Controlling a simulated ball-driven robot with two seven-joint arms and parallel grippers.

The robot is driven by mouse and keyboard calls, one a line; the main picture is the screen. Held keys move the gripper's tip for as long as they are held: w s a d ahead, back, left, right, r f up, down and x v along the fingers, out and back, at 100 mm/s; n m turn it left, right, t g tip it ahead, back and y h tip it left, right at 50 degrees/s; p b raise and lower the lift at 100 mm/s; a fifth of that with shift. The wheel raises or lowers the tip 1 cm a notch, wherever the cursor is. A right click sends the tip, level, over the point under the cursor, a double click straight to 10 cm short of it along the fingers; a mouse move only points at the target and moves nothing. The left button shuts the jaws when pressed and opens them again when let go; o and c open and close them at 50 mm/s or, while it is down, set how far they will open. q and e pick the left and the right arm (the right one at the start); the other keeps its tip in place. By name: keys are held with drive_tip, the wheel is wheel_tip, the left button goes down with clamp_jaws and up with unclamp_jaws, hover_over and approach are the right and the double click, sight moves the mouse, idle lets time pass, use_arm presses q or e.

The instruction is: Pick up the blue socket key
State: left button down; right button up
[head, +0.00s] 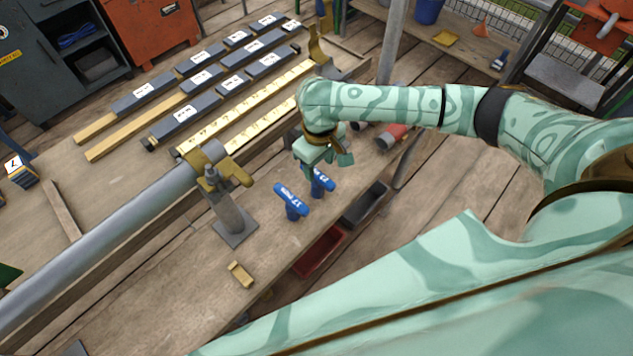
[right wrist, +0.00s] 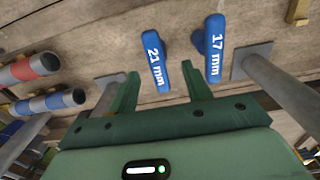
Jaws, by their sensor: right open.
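Two blue T-shaped socket keys stand on the wooden bench. One is marked 17 mm (head: 291,203) and the other, marked 21 mm (head: 322,182), stands to its right. My right gripper (head: 327,163) is just above the 21 mm key and partly covers it. In the right wrist view, the 21 mm key (right wrist: 156,60) shows between the open green fingers (right wrist: 160,72). The 17 mm key (right wrist: 214,48) is to the right, beside the right finger. Whether the fingers touch either key cannot be told. My left gripper is not in view.
A grey post on a plate (head: 230,219) stands left of the keys, beside a long grey pipe (head: 95,250). A red tray (head: 320,252) and a dark tray (head: 364,206) sit at the bench edge. Labelled bars (head: 185,118) lie behind. A small brass block (head: 240,274) lies in front.

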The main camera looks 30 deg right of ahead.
sight(318, 174)
wheel_tip(318, 174, down, 2)
drive_tip(key=shift+f, duration=0.1)
drive_tip(key=f+b, duration=0.2)
drive_tip(key=w+f+b, duration=0.1)
drive_tip(key=f+b, duration=0.1)
drive_tip(key=f, duration=0.1)
drive_tip(key=shift+w+d+f, duration=0.15)
drive_tip(key=shift+f, duration=0.05)
drive_tip(key=shift+r, duration=0.15)
drive_tip(key=shift+c, duration=0.3)
clamp_jaws()
